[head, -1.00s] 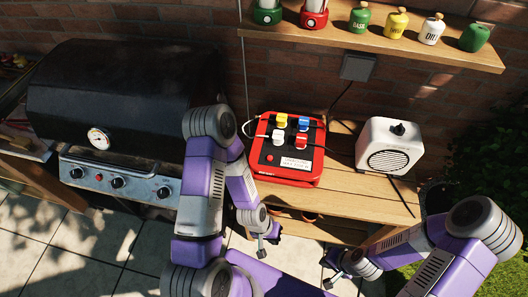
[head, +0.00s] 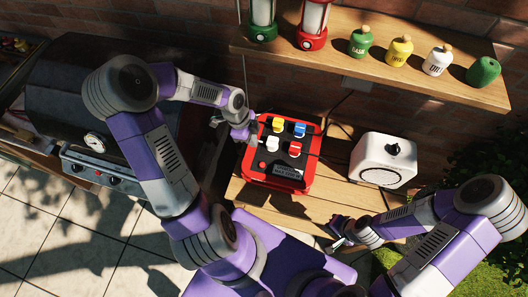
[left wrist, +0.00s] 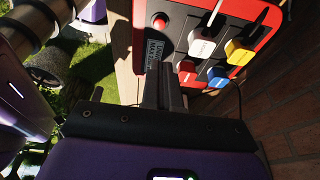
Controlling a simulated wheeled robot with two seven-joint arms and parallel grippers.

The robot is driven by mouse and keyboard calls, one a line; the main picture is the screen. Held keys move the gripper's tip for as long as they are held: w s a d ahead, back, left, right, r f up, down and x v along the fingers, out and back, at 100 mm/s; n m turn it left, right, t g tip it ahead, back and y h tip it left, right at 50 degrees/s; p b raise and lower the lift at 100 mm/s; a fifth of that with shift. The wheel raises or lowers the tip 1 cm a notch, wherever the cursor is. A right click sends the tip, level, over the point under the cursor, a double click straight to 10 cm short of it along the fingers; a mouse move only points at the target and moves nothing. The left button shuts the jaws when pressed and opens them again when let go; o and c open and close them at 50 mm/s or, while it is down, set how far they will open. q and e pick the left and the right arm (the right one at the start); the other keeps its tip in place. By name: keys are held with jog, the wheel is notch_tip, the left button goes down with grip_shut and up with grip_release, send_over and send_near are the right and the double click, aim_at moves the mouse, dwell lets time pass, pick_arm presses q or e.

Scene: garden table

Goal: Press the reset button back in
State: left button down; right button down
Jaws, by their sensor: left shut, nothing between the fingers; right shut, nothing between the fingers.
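The red power box (head: 310,180) with a dark top stands on the wooden table. Its round red reset button (head: 262,165) sits near the front left corner of the top; it also shows in the left wrist view (left wrist: 159,21). How far it stands out is hard to tell. My left gripper (head: 254,139) is shut and empty, at the box's left edge, behind the button and apart from it. Its fingers also show in the left wrist view (left wrist: 163,82), pointing towards the box. My right gripper (head: 338,243) is shut and empty, low by the table's front edge.
White (head: 273,143), yellow (head: 279,124), red (head: 296,148) and blue (head: 300,129) plugs with cables stand up from the box beside the button. A white heater (head: 383,160) is at right, a grill (head: 60,105) at left. A shelf (head: 370,65) with lanterns and jars overhangs behind.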

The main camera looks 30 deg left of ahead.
pick_arm(q)
jog(key=shift+s+f, duration=0.1)
jog(key=shift+s, duration=0.15)
jog(key=b, duration=0.4)
send_near(263, 165)
jog(key=x, duration=0.5)
jog(key=shift+w+d+f, duration=0.15)
jog(key=shift+w+d, duration=0.05)
jog(key=shift+d, duration=0.05)
jog(key=shift+f, duration=0.6)
